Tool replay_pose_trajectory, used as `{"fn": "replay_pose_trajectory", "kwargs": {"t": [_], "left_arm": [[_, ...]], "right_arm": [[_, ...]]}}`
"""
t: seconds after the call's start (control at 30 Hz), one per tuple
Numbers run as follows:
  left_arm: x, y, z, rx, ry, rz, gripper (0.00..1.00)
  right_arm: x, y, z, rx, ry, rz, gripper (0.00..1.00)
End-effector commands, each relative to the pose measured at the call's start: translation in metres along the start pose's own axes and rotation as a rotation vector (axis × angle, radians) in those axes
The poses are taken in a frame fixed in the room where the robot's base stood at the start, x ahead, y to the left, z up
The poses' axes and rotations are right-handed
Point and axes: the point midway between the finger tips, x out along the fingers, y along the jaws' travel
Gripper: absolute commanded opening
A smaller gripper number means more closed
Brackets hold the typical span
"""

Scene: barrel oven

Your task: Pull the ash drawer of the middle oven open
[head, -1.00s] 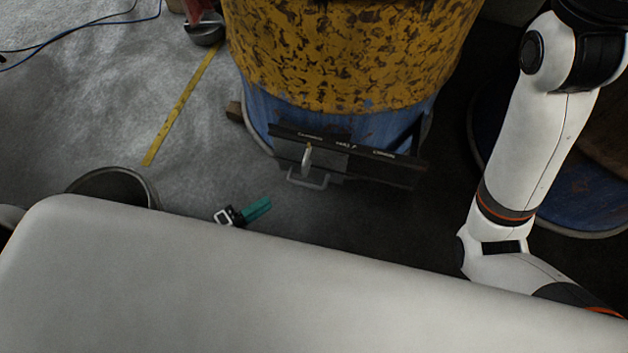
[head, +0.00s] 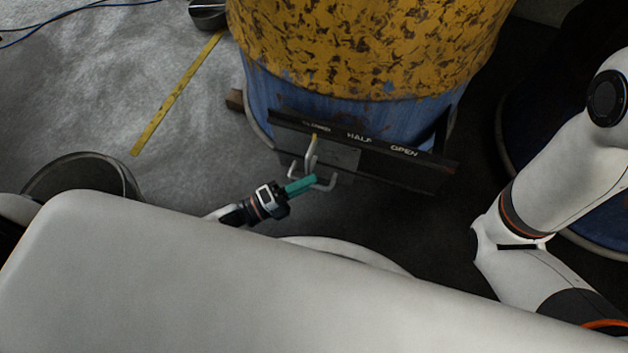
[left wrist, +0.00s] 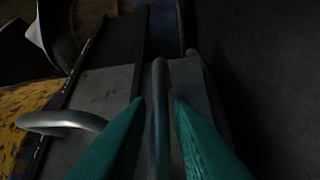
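The middle oven is a yellow-over-blue barrel (head: 365,50). At its foot is a dark plate (head: 400,166) lettered HALF and OPEN, with a pale upright pointer (head: 311,152). Below it, the grey ash drawer's bent bar handle (head: 326,186) sticks out. My left gripper (head: 303,185), with teal fingers, is at this handle. In the left wrist view, the handle bar (left wrist: 160,110) lies between the two fingertips (left wrist: 160,104), with small gaps on both sides. A curved metal loop (left wrist: 60,121) is left of the fingers. My right gripper is out of view.
A metal bucket (head: 85,175) stands on the floor at left. A yellow strip (head: 178,95) lies on the grey floor. Another blue barrel (head: 535,130) stands at right, partly behind my right arm. A wooden block (head: 235,99) is by the barrel's left foot.

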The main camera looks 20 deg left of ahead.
Motion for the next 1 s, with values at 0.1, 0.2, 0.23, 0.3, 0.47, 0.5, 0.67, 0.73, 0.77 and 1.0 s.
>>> {"fn": "replay_pose_trajectory", "kwargs": {"t": [0.1,0.2,0.23,0.3,0.47,0.5,0.67,0.73,0.77,1.0], "left_arm": [[0.015,-0.001,0.0,0.001,0.0,0.003,0.2],[0.021,-0.001,0.0,0.001,0.0,0.0,0.2],[0.022,-0.001,0.0,0.001,0.0,0.0,0.2],[0.023,0.0,0.0,0.001,0.0,0.0,0.2],[0.023,0.0,0.0,0.0,0.0,0.0,0.2],[0.023,0.0,0.0,0.0,0.0,0.0,0.2],[0.023,0.0,0.0,0.0,0.0,0.0,0.0],[0.023,0.0,0.0,0.0,0.0,0.0,0.0],[0.023,0.0,0.0,0.0,0.0,-0.001,0.0],[0.021,0.001,0.002,-0.001,0.001,-0.002,0.0]], "right_arm": [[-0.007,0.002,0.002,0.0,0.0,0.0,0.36],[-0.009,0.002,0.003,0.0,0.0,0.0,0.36],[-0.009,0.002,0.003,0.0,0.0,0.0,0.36],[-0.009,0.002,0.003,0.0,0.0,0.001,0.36],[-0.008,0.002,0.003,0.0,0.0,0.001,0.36],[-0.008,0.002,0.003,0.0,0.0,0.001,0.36],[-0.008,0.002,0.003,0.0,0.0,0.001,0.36],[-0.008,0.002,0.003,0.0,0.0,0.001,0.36],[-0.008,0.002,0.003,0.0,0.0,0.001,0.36],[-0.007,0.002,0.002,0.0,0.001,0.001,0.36]]}}
